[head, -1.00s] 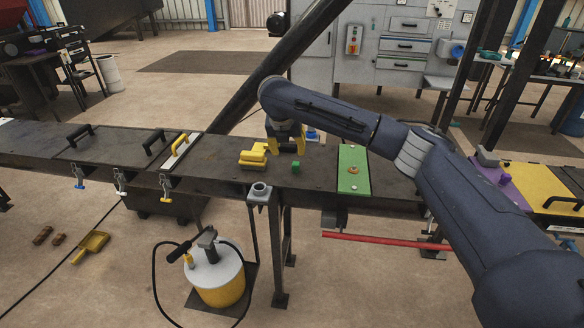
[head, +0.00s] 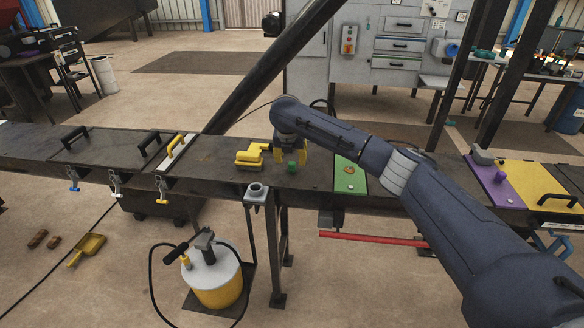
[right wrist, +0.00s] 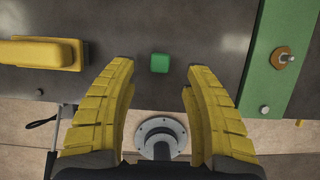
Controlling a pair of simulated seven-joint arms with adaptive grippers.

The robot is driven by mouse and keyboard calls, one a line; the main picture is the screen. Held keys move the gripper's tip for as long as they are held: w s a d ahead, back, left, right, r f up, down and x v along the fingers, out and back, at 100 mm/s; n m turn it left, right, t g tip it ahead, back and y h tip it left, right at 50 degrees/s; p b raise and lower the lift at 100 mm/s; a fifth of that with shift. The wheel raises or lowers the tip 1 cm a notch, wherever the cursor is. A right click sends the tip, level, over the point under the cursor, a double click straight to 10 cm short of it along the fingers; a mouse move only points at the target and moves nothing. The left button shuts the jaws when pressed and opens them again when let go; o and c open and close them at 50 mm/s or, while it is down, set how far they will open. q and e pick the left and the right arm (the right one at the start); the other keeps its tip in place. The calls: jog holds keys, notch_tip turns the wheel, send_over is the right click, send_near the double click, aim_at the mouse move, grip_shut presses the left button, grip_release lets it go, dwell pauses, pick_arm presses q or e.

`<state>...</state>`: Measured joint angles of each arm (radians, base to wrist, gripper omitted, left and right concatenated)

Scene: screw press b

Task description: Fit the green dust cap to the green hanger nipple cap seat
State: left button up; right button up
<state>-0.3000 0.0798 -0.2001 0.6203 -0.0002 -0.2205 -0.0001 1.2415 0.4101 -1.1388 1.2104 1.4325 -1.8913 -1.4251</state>
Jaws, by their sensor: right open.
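The green dust cap (head: 292,167) is a small green block standing on the dark bench top. It also shows in the right wrist view (right wrist: 160,63), centred between the fingertips. My right gripper (head: 291,157) is open with its yellow fingers apart, above and around the cap, with clear gaps on both sides in the wrist view (right wrist: 160,72). A green plate (head: 347,186) lies to the right of the cap. My left gripper is out of view.
A yellow block-like object (head: 249,158) lies just left of the cap. A grey round flanged fitting (head: 256,191) sticks out at the bench's front edge, near the gripper. Dark bench surface is clear between the cap and the green plate.

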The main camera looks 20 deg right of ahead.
aim_at(292, 164)
jog(key=shift+x, duration=2.85)
jog(key=shift+c, duration=0.3)
jog(key=c, duration=0.9)
